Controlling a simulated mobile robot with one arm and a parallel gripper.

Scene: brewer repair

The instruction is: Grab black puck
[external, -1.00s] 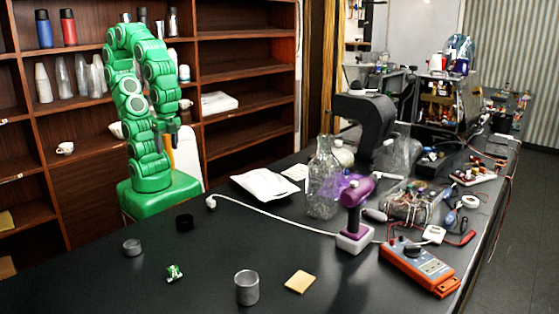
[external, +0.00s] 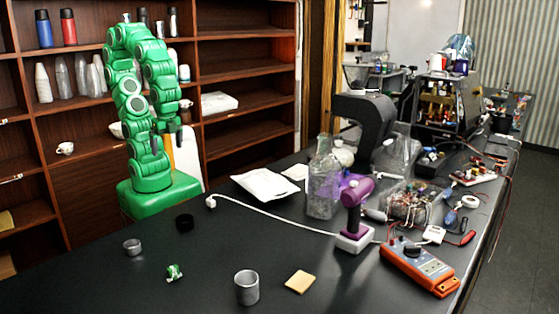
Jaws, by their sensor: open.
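The black puck (external: 184,222) lies on the dark table, in front of my green arm's base and slightly to its right. It is low and round. My gripper (external: 167,148) hangs beside my folded green arm, pointing down. It is well above and behind the puck, slightly to its left, and does not touch it. The gripper is open and looks empty, though its fingers are small and dark here.
A small grey round part (external: 132,247), a green-and-white item (external: 174,272), a metal cup (external: 247,287) and a tan square (external: 300,282) lie nearby.

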